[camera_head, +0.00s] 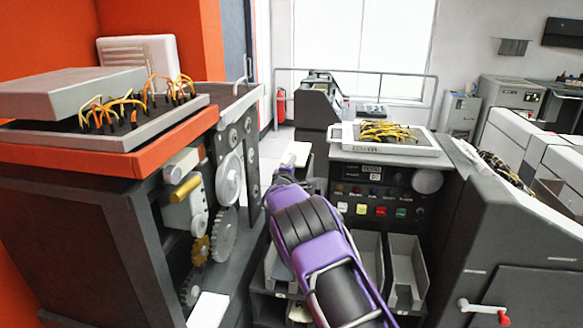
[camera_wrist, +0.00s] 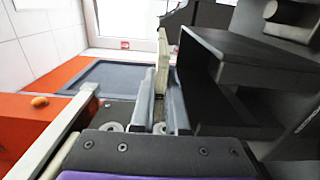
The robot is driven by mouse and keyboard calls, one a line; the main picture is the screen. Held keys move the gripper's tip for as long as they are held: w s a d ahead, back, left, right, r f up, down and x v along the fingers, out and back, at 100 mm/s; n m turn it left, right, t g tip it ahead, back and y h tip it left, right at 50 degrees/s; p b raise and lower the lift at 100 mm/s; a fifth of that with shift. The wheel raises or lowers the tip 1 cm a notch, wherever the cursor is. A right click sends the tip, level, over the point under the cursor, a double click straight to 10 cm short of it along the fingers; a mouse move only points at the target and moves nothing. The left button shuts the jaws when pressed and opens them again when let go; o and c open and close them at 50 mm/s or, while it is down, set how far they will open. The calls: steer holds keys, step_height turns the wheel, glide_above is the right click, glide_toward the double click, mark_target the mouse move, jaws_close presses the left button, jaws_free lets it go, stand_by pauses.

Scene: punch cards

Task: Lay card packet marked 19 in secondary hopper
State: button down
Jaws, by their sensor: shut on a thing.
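My gripper (camera_head: 287,176) is at the end of my purple and black arm, in the gap between the geared machine and the button console. In the wrist view its two grey fingers (camera_wrist: 162,98) are shut on a thin cream card packet (camera_wrist: 162,62), seen nearly edge-on. The packet (camera_head: 297,153) also shows in the head view as a pale slab beyond the gripper. Its marking cannot be read. Grey open bins (camera_head: 407,272) stand below the console, partly hidden by my arm. I cannot tell which hopper is the secondary one.
The geared machine (camera_head: 150,215) stands close on the left. The button console (camera_head: 380,185) is right of my gripper, with a wired panel (camera_head: 385,155) on top. A dark box-like housing (camera_wrist: 240,75) is close to the packet's right in the wrist view. A cranked machine (camera_head: 510,250) stands at right.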

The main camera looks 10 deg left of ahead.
steer(key=shift+f, duration=0.1)
stand_by(0.4)
steer(key=shift+s+f+b, duration=0.1)
steer(key=shift+f+b, duration=0.75)
steer(key=shift+f, duration=0.55)
steer(key=shift+f+b, duration=2)
steer(key=shift+f, duration=2.05)
steer(key=c, duration=0.8)
jaws_free()
steer(key=shift+c, duration=0.2)
steer(key=shift+s+f, duration=0.1)
